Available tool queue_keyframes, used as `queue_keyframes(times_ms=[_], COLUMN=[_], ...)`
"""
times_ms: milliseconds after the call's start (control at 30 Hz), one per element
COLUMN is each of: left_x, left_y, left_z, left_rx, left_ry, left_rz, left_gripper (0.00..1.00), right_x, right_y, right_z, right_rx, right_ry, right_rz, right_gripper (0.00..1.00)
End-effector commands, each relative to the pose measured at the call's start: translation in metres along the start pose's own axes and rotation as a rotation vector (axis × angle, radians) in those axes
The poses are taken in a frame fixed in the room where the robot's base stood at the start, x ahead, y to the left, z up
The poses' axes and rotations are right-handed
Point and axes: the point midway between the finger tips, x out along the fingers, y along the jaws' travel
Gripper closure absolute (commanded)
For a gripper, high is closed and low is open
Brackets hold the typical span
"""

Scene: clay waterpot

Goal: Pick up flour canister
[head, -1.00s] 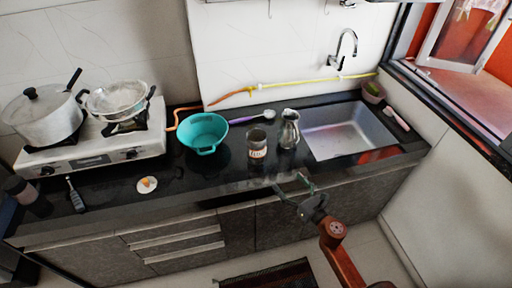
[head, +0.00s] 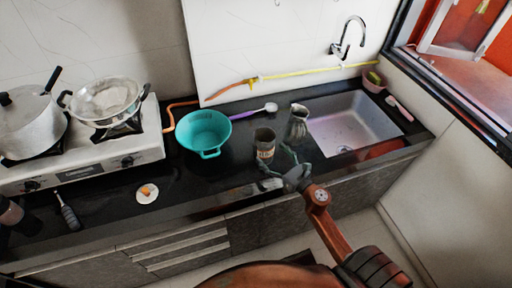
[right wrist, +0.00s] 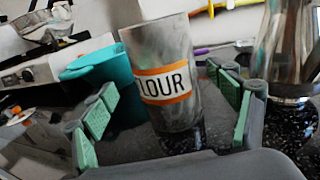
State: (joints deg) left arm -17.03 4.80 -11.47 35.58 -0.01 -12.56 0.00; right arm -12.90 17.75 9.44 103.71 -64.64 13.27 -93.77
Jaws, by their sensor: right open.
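The flour canister (head: 264,142) is a grey metal cup with a white and orange label, upright on the black counter. In the right wrist view the canister (right wrist: 162,75) stands between the open fingers, its label reading "LOUR" in part. My right gripper (head: 276,166) is open at the counter's front edge, close to the canister. In the right wrist view the green-padded fingers of the gripper (right wrist: 165,118) lie to either side of the canister, with gaps and no visible contact. My left gripper is not in view.
A metal jug (head: 298,122) stands just right of the canister, near the right finger. A teal colander (head: 205,133) is to its left. The sink (head: 352,128) lies to the right. A small white plate (head: 147,193) and a stove (head: 85,158) are further left.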

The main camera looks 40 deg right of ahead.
Motion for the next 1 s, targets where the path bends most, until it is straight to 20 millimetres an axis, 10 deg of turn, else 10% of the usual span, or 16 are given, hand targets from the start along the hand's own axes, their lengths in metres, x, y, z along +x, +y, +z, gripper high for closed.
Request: queue_keyframes(times_ms=[200, 667, 1000], left_x=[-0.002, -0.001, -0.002], left_y=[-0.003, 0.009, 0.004], left_z=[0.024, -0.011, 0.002], left_rx=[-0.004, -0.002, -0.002], left_ry=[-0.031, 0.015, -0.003], left_rz=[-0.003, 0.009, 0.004], left_gripper=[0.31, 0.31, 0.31], right_x=[0.028, 0.061, 0.057], right_y=[0.003, 0.016, 0.014], right_z=[-0.007, -0.007, -0.007], right_rx=[0.007, -0.010, -0.007], right_ry=[-0.002, 0.009, 0.005], right_rz=[-0.003, 0.001, 0.003], right_gripper=[0.19, 0.19, 0.42])
